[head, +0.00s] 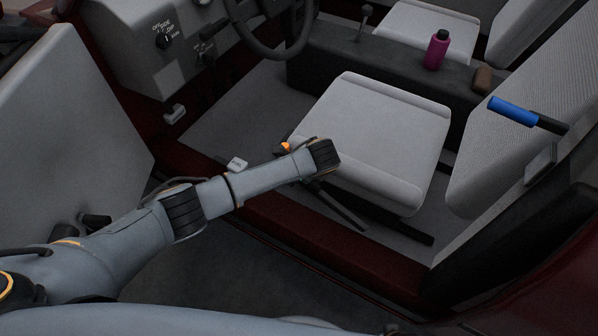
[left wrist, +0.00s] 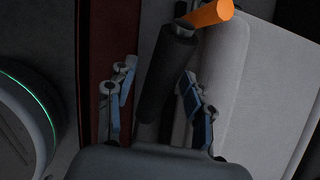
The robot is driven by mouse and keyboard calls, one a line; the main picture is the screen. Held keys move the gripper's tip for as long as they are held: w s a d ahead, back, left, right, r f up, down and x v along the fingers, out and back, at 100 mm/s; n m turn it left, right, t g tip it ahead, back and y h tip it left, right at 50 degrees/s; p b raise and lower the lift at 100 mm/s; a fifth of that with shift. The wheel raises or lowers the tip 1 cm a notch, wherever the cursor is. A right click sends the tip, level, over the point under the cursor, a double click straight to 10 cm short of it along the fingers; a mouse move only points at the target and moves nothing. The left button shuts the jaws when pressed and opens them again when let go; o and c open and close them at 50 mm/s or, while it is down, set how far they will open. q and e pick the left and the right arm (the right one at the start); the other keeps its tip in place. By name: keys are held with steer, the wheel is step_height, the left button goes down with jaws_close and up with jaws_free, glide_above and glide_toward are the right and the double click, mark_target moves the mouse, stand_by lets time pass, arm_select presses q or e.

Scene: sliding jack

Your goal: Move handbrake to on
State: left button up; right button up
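The lever that looks like the handbrake has a thick black grip (left wrist: 166,75) and an orange tip (left wrist: 208,14) in the left wrist view. In the head view its orange tip (head: 286,147) shows just beyond my left arm, beside the near side of the seat. My left gripper (left wrist: 158,72) is open, with one finger on each side of the black grip. A gap shows between the left finger and the grip; I cannot tell whether the right finger touches it. In the head view my wrist hides the left gripper and much of the lever. My right gripper is not in view.
The grey seat (head: 385,135) stands just beyond my wrist. The dark red door sill (head: 320,245) runs below my arm. The open door (head: 65,115) is at the left. A steering wheel (head: 270,50), a blue-handled bar (head: 512,110) and a pink bottle (head: 436,50) are farther off.

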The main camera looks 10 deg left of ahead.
arm_select(q)
steer(key=v, duration=1.2)
stand_by(0.4)
